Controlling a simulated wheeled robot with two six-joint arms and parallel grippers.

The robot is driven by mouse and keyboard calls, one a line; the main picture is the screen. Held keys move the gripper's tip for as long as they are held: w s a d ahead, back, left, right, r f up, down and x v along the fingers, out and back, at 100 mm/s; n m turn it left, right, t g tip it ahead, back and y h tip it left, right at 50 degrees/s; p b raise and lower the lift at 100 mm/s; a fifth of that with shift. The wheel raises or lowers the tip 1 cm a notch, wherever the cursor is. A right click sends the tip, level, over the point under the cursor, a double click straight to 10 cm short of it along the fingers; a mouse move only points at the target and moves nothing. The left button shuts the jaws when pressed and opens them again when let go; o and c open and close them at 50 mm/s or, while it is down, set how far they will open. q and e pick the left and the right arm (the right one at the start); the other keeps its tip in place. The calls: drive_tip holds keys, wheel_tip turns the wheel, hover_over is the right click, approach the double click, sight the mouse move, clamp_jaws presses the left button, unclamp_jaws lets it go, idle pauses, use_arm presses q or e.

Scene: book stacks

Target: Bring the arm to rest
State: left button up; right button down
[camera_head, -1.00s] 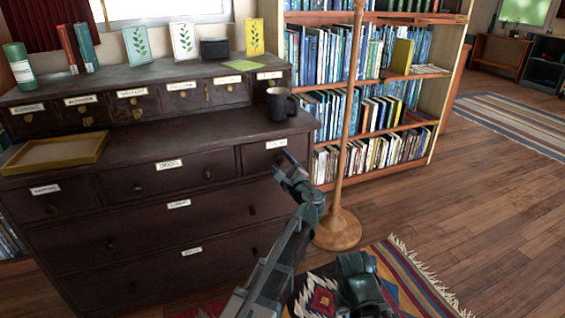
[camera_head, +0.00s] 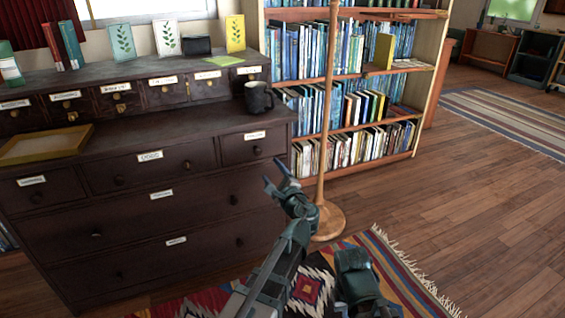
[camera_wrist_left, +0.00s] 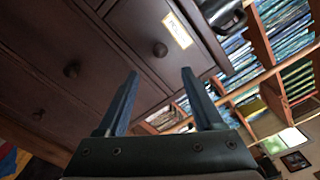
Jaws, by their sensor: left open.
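My left arm (camera_head: 268,275) reaches up from the bottom of the head view. Its gripper (camera_head: 276,178) is open, with nothing between its fingers, in front of the dark dresser's (camera_head: 60,225) right side. The gripper also shows in the left wrist view (camera_wrist_left: 158,95), its two blue fingers spread apart and tilted toward the drawer fronts. A dark green part of my other arm (camera_head: 355,278) shows at the bottom; its gripper is not visible.
A dark mug (camera_head: 258,97) stands near the dresser top's right edge. A wooden pole stand (camera_head: 328,222) rises just right of my left gripper, before a bookshelf (camera_head: 425,95). A patterned rug (camera_head: 395,275) lies below. Open wooden floor (camera_head: 490,210) is at the right.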

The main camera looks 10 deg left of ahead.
use_arm(q)
drive_tip(key=s+d+f+n+g+h+p, duration=0.25)
drive_tip(key=s+f+n+g, duration=0.2)
drive_tip(key=s, duration=0.25)
drive_tip(key=s+d+f+n+g+h+p, duration=0.1)
drive_tip(key=s+f+n+g+p, duration=0.25)
drive_tip(key=s+n, duration=0.2)
drive_tip(key=s+d+f+n+g+h+p, duration=0.1)
drive_tip(key=s+d+n+g+h+p, duration=0.15)
drive_tip(key=s+d, duration=0.45)
drive_tip(key=s+d+f+n+g+h+p, duration=0.1)
drive_tip(key=s+d+n+g+h+p, duration=0.2)
drive_tip(key=s, duration=0.7)
wheel_tip(320, 180, up, 37)
drive_tip(key=d+m+g+p, duration=0.1)
drive_tip(key=p, duration=3.5)
drive_tip(key=shift+w+d+f+h+p, duration=0.15)
drive_tip(key=shift+w+d+h+p, duration=0.05)
drive_tip(key=shift+h+p, duration=0.15)
drive_tip(key=shift+m, duration=0.25)
